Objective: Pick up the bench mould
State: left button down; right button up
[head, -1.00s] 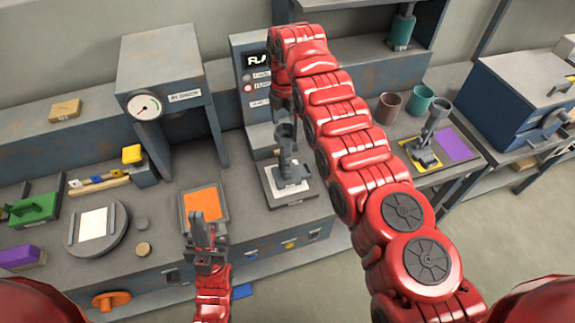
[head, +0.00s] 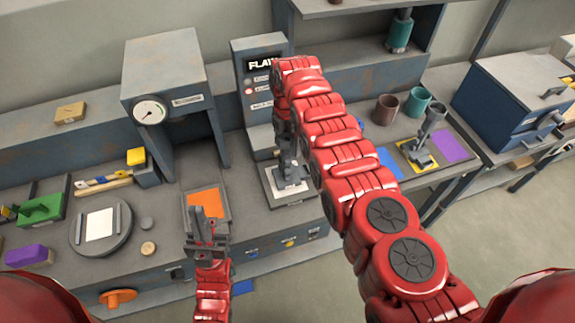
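A dark grey mould with an upright stem stands on a white-topped square pad (head: 268,181) at the middle of the bench. My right gripper (head: 287,150) points down over this mould and overlaps its upper part, so contact and finger opening are hidden. A similar grey mould with a cup-like top (head: 432,122) stands tilted in the picture on a yellow mat (head: 404,148) on the right bench. I cannot tell by name which is the bench mould. My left gripper (head: 203,222) is empty, fingers apart, in front of the orange panel.
An orange panel (head: 207,203) and a round plate with a white square (head: 100,224) lie to the left. A press with a gauge (head: 150,112) and a display cabinet (head: 263,66) stand behind. Two cups (head: 386,109) and a blue box (head: 515,95) are right.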

grip_shut()
jog(key=shift+w+r, duration=0.1)
jog(key=shift+r, duration=0.1)
dwell(0.5)
